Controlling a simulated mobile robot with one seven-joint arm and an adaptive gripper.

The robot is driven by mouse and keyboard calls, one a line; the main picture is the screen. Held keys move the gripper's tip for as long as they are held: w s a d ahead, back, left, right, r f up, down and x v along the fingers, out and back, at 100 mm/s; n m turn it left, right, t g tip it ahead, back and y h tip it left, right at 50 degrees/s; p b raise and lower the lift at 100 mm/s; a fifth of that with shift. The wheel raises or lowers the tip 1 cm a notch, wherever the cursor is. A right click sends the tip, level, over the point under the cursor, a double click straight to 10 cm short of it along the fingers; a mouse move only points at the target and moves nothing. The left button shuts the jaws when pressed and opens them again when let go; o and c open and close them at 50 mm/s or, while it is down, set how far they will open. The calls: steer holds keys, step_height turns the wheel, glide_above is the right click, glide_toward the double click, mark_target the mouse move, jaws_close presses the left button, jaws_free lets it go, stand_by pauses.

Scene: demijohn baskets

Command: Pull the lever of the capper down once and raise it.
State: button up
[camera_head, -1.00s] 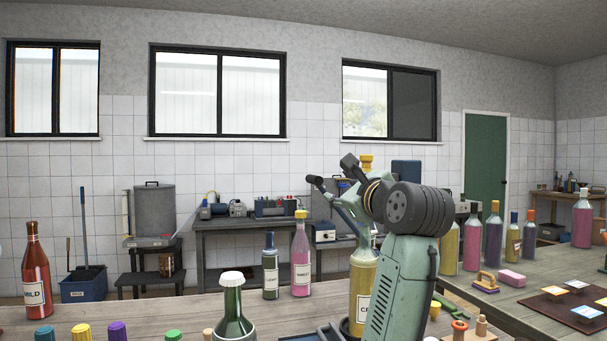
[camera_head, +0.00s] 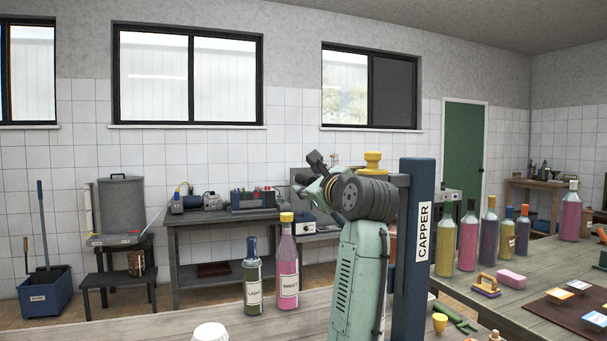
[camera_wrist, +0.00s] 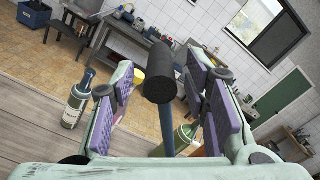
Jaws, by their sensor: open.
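The capper (camera_head: 416,250) is a dark blue post with a white CAPPER label, upright just right of my arm in the head view. In the wrist view its lever shows as a black cylindrical grip (camera_wrist: 159,75) on a blue rod (camera_wrist: 167,130). My gripper (camera_wrist: 163,85) is open, with one purple-padded finger on either side of the lever; no firm contact shows. In the head view my gripper (camera_head: 313,182) is small and my arm hides most of the lever. A yellow-green bottle (camera_wrist: 186,139) shows beyond the rod in the wrist view, partly hidden by the right finger.
A dark bottle (camera_head: 252,279) and a pink bottle (camera_head: 288,264) stand on the bench left of my arm. A white-capped bottle top (camera_head: 210,333) is at the near edge. Several bottles, a brush (camera_head: 486,285) and a pink block (camera_head: 512,279) occupy the right table.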

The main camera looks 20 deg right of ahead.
steer(key=shift+w+p, duration=0.6)
steer(key=shift+w, duration=1.55)
steer(key=shift+c, duration=0.2)
jaws_close()
